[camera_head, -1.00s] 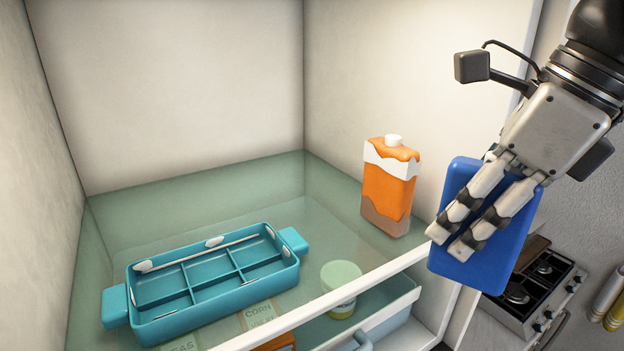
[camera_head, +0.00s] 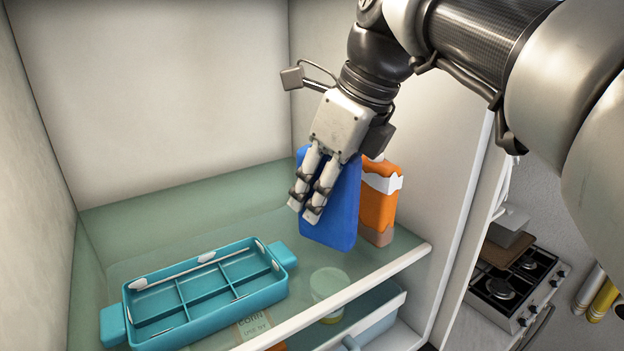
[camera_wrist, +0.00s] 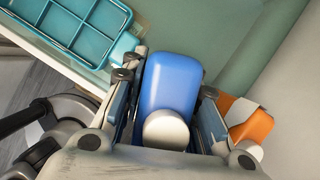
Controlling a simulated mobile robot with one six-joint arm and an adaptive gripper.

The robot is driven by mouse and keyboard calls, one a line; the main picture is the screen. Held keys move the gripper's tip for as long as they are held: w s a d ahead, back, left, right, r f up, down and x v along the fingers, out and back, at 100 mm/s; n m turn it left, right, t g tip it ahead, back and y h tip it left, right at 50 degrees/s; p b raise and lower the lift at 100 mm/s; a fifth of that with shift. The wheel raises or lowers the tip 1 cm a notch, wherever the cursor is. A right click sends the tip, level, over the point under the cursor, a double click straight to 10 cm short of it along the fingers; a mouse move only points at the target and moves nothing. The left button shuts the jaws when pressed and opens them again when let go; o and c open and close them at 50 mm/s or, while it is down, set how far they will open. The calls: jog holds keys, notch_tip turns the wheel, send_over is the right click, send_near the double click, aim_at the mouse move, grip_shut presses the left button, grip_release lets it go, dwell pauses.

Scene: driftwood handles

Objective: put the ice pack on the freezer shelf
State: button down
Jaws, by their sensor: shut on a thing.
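The blue ice pack (camera_head: 342,205) hangs upright in my gripper (camera_head: 310,205), inside the freezer above the right part of the glass shelf (camera_head: 180,235). I cannot tell whether its lower edge touches the shelf. In the wrist view, the ice pack (camera_wrist: 172,78) lies between my two fingers, which are shut on it from both sides. A white round cap (camera_wrist: 165,128) shows at its near end.
An orange carton (camera_head: 378,210) stands just right of the ice pack, partly hidden behind it. A teal divided tray (camera_head: 215,290) takes up the shelf's front left. A round tub (camera_head: 329,285) and food packs show below the glass. The shelf's back left is clear.

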jog(key=x, duration=0.3)
jog(key=shift+f, duration=0.3)
jog(key=shift+f, duration=0.1)
jog(key=c, duration=1.2)
grip_release()
jog(key=shift+c, duration=0.2)
